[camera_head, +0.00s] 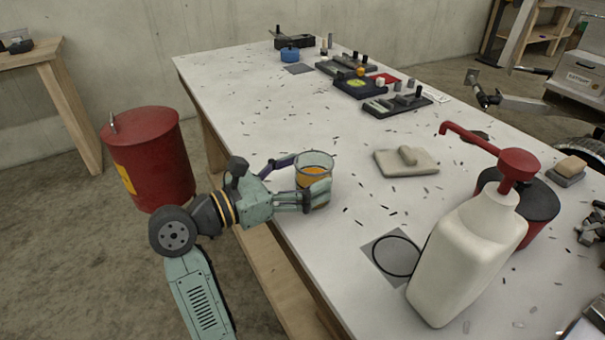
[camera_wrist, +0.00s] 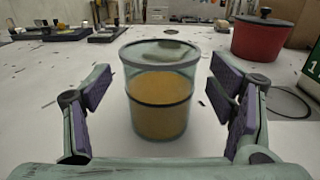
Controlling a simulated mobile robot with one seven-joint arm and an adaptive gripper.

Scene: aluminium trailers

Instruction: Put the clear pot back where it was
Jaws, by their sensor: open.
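The clear pot (camera_head: 314,170) stands upright on the white table near its left edge, with orange-brown contents in its lower part. In the wrist view the clear pot (camera_wrist: 160,92) sits between the open fingers of my gripper (camera_wrist: 162,120), with a gap on each side. In the head view my gripper (camera_head: 305,182) reaches in from the left, one finger on each side of the pot. A grey square with a black ring (camera_head: 392,257) lies on the table to the pot's lower right; nothing stands on it.
A white pump bottle (camera_head: 465,260) and a red pot with a dark lid (camera_head: 537,212) stand right of the ringed square. Trays of parts (camera_head: 397,104) sit farther back. Small dark chips are scattered about. A red drum (camera_head: 150,160) stands left of the table.

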